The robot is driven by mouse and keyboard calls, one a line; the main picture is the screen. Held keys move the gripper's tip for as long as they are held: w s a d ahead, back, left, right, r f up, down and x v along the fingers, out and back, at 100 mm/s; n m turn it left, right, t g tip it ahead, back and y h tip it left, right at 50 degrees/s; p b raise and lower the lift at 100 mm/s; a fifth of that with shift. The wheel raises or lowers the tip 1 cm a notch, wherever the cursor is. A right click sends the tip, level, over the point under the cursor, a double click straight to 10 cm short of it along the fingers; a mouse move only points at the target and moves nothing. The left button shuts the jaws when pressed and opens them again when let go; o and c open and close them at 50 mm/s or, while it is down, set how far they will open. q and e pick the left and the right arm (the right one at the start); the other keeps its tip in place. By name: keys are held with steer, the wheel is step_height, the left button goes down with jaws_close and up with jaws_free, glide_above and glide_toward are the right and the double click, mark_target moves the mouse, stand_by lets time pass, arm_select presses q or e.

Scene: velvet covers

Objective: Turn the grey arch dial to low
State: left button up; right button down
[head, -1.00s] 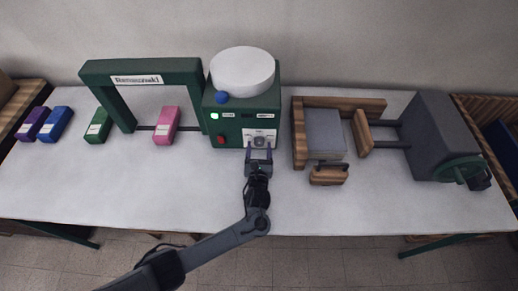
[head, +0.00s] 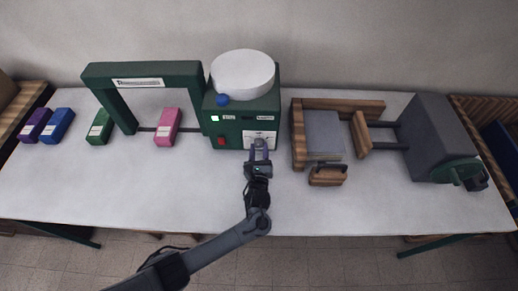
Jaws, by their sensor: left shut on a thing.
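The grey arch dial (head: 259,143) sits on a white plate (head: 262,134) on the front of the green machine (head: 238,127). My left gripper (head: 259,153) is in front of the plate with its fingers shut on the dial. The fingers cover part of the dial, and its markings are too small to read, so its setting cannot be told. My right gripper is not in view.
The machine has a green light (head: 215,118), a red button (head: 221,142), a blue knob (head: 222,100) and a white drum (head: 243,74). A wooden press (head: 298,135) stands to the right. Coloured blocks, such as a pink one (head: 167,127), lie left.

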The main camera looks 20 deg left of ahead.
arm_select(q)
steer(key=n+p, duration=0.1)
steer(key=n, duration=0.3)
steer(key=shift+r+n, duration=0.1)
steer(key=shift+n, duration=0.3)
steer(key=shift+d+n+p, duration=0.1)
steer(key=shift+n+p, duration=0.25)
steer(key=shift+n, duration=1.85)
steer(key=o, duration=1.1)
steer(key=shift+c, duration=0.2)
